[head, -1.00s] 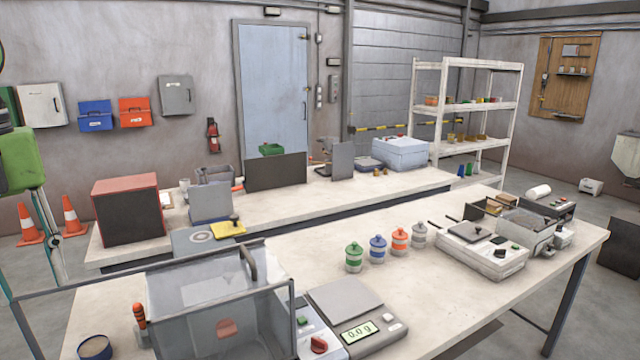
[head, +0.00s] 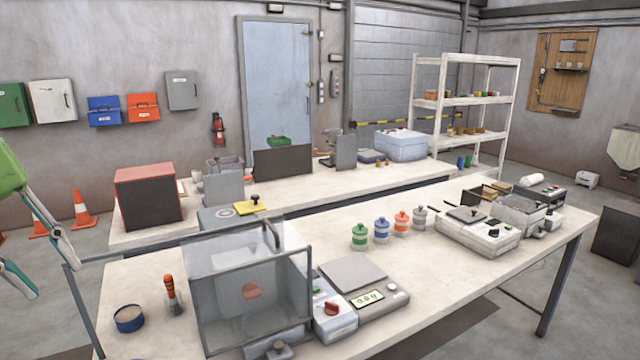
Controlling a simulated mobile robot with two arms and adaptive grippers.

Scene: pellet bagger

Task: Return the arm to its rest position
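My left gripper (head: 53,278) hangs at the left edge of the head view, under a green part of my arm (head: 10,168). Its two white and teal fingers are spread apart, with nothing visible between them. It is left of the front workbench (head: 180,345), clear of the things standing on it. The upper arm is cut off by the picture edge. My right gripper does not show.
A clear box (head: 250,285), a blue-rimmed tin (head: 129,318) and an orange-handled tool (head: 171,295) stand near the bench's left end. A scale (head: 365,295) is beside the box. Traffic cones (head: 81,210) stand on the floor behind my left arm.

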